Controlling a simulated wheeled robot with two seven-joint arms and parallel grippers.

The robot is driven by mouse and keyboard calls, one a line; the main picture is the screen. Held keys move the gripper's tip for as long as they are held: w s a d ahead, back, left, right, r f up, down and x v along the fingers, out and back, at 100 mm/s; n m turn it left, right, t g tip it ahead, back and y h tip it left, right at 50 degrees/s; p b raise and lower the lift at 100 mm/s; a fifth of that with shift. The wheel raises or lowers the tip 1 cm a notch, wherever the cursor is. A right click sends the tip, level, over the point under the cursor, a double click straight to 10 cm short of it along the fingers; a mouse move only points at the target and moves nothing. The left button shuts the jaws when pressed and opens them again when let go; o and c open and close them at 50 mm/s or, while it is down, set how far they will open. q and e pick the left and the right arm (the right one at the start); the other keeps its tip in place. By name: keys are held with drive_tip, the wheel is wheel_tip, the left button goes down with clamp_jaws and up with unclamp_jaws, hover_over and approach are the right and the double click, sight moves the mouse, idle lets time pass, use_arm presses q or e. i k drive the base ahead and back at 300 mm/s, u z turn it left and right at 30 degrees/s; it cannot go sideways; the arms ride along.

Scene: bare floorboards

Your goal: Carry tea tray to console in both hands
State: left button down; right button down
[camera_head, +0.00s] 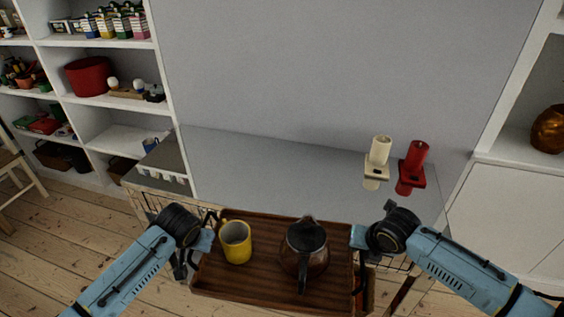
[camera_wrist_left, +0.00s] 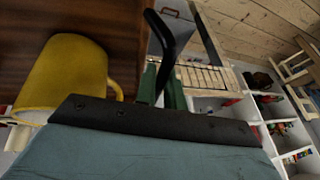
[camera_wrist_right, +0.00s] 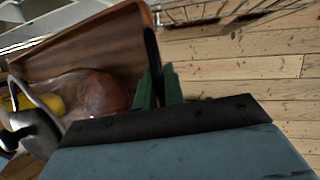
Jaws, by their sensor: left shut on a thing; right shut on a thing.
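The brown wooden tea tray (camera_head: 262,292) is held up between my two grippers in front of the console (camera_head: 310,178), a table with a grey glossy top and wire baskets below. A yellow mug (camera_head: 237,243) stands on the tray's left side, and a dark-lidded teapot (camera_head: 306,250) stands right of its middle. My left gripper (camera_head: 212,228) is shut on the tray's left edge or handle. My right gripper (camera_head: 359,238) is shut on its right side. The mug also shows in the left wrist view (camera_wrist_left: 70,75), and the teapot in the right wrist view (camera_wrist_right: 95,92).
A cream candle holder (camera_head: 379,152) and a red one (camera_head: 414,160) stand on the console's right. A small white rack (camera_head: 160,174) is at its left end. Its middle is clear. White shelves (camera_head: 115,110) flank it, with a chair (camera_head: 15,170) at far left.

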sight(282, 172)
drive_tip(key=i, duration=1.3)
